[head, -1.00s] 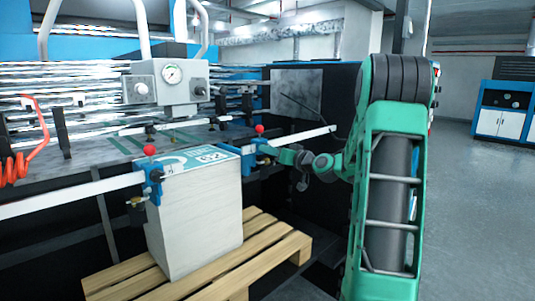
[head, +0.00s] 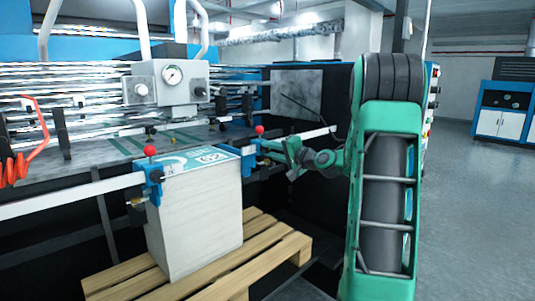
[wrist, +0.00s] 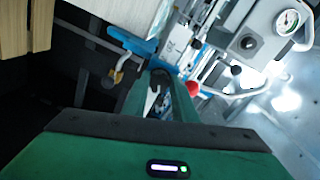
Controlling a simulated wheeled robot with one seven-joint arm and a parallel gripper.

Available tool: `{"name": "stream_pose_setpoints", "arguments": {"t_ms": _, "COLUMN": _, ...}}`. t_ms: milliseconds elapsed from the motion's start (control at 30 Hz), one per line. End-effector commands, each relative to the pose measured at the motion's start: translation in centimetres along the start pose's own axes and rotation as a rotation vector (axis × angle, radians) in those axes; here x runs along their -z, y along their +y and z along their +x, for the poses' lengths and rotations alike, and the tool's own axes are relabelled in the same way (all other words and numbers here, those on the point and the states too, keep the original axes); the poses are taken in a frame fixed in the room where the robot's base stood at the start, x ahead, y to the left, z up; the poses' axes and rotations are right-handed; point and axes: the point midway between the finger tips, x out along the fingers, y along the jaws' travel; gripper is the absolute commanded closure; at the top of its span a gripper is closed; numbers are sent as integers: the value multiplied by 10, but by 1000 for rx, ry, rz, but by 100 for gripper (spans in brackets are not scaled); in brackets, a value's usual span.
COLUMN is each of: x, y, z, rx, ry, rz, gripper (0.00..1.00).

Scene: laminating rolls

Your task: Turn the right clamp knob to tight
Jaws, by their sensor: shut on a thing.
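The right clamp (head: 249,150) is a blue block with a red ball on top, on the rail at the right corner of the paper stack. My gripper (head: 266,146) reaches it from the right and is shut at its side. In the wrist view, my gripper's green fingers (wrist: 158,85) close on the right clamp's knob, which is mostly hidden between them. The clamp's blue body (wrist: 135,42) shows just beyond the fingertips, and its red ball (wrist: 193,89) shows to their right. The knob's marking or tightness cannot be read.
The left clamp (head: 152,174), blue with a red ball, sits at the stack's left corner. The white paper stack (head: 195,225) stands on a wooden pallet (head: 285,245). A gauge box (head: 168,82) stands behind. Open floor (head: 480,220) lies to the right.

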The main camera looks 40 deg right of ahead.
Motion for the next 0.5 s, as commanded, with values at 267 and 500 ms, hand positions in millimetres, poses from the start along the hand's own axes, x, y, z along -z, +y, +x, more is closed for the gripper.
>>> {"name": "stream_pose_setpoints", "arguments": {"t_ms": 267, "x": 0, "y": 3, "z": 0, "rx": -8, "ry": -14, "rz": 240, "gripper": 97}}
{"name": "stream_pose_setpoints", "arguments": {"t_ms": 500, "x": 0, "y": 4, "z": 0, "rx": -11, "ry": -23, "rz": 388, "gripper": 97}}
